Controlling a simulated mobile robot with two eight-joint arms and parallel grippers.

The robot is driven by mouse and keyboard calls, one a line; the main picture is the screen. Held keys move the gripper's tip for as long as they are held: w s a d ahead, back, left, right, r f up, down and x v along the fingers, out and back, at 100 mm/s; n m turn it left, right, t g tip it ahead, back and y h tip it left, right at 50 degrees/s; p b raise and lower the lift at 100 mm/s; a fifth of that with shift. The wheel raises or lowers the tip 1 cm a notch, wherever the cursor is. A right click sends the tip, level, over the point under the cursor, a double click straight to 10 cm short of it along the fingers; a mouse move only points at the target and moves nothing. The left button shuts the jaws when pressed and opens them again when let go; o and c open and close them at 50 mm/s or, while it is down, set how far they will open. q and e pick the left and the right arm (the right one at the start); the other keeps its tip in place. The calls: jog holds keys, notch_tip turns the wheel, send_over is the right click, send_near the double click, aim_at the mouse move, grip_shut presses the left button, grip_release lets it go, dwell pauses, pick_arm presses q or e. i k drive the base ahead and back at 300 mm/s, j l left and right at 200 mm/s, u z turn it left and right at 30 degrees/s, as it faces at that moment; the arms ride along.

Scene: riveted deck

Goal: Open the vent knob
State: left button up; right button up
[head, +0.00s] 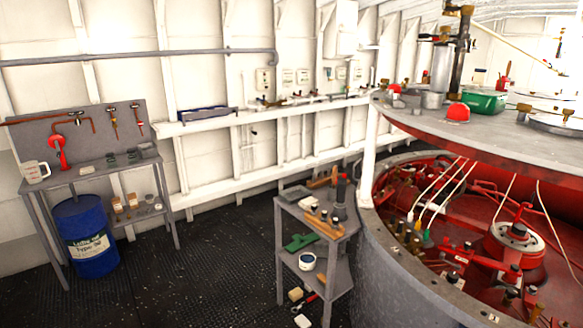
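I cannot tell for sure which part is the vent knob. A red dome-shaped knob (458,112) sits on the grey round top plate (415,112) at the right. A smaller red knob (395,88) sits further back on the same plate. At the left, a red valve handle (54,143) is on copper piping in front of a grey panel (90,132). Neither of my grippers is in view, and nothing touches these parts.
A grey cart (341,272) with tools stands in the middle, close to the large round tank (375,285) with red machinery inside. A blue drum (87,242) stands under the left bench (105,172). The dark floor (195,285) between them is open.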

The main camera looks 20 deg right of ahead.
aim_at(511, 293)
jog(key=i+l+z, duration=0.2)
jog(key=z, duration=0.25)
jog(key=i+z, duration=0.9)
jog(key=i+l, duration=0.65)
jog(key=l+z, duration=0.05)
jog(key=l, duration=0.05)
